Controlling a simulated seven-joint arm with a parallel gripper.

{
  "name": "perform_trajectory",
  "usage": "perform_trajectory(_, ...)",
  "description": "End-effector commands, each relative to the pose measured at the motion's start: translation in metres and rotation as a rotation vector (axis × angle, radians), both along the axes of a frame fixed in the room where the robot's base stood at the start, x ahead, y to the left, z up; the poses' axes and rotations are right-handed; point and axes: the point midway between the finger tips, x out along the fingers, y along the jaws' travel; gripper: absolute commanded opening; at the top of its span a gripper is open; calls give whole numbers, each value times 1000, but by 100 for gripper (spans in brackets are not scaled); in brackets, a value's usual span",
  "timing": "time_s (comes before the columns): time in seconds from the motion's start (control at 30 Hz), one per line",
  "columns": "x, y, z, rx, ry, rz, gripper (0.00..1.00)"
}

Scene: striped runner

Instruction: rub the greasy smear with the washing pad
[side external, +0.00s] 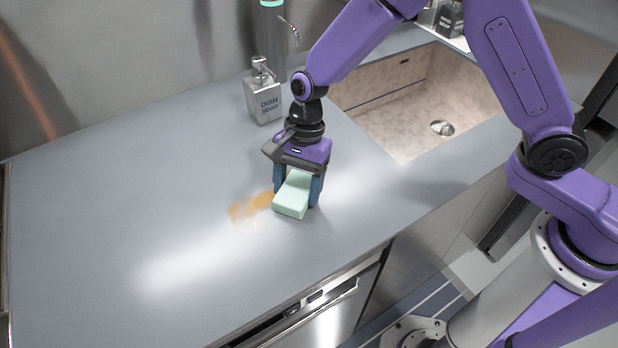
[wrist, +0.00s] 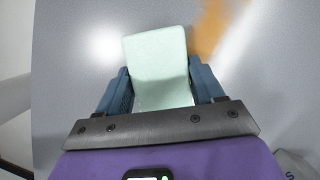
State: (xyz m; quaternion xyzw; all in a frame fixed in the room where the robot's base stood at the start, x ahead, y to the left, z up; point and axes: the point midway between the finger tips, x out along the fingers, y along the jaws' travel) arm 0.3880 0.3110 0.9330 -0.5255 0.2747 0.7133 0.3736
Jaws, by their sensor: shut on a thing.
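The washing pad (side external: 293,196) is a pale green block. My gripper (side external: 298,190) is shut on it, with a blue finger on each side, low over the grey counter. I cannot tell for certain whether the pad touches the counter. The greasy smear (side external: 250,206) is an orange-brown patch on the counter, just left of the pad in the side view. In the wrist view the pad (wrist: 158,66) sits between the fingers, and the smear (wrist: 208,28) shows beyond its upper right corner.
A dish soap bottle (side external: 262,95) stands behind my gripper, near a tap (side external: 275,35). A sink (side external: 415,100) opens to the right. The counter's front edge (side external: 385,243) drops off above a dishwasher (side external: 318,310). The counter's left part is clear.

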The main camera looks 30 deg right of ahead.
Motion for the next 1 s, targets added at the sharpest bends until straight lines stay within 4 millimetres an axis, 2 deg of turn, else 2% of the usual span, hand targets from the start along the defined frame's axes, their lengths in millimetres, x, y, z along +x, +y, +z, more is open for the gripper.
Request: perform_trajectory(1.0, -1, 93, -1, 0, 0, 3, 39)
